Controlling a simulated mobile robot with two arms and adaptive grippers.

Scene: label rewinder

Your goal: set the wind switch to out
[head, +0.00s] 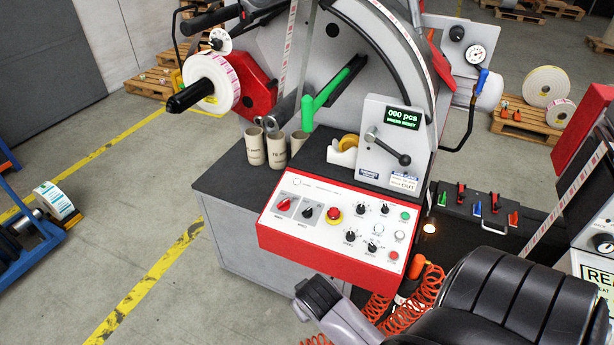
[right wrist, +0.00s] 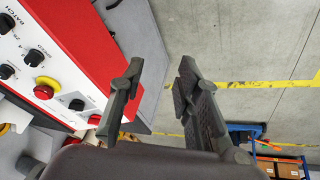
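The red-edged white control panel (head: 328,222) is on the machine's front. At its left are a red rotary switch (head: 285,204) and a black rotary switch (head: 308,211); a red stop button (head: 333,214) and several small black knobs lie to their right. Panel labels are too small to tell which is the wind switch or its setting. The right wrist view shows the stop button (right wrist: 45,88) and black switch (right wrist: 76,104). My right gripper (right wrist: 158,80) is open and empty, apart from the switches, with floor behind its fingers. My left gripper is not in view.
A grey counter box (head: 392,140) with a black lever stands above the panel; a white plate (head: 403,181) on it reads OUT. Cardboard cores (head: 277,149) stand on the dark top. Orange coiled hose (head: 412,298) hangs beside the panel. Open floor (head: 130,235) lies left.

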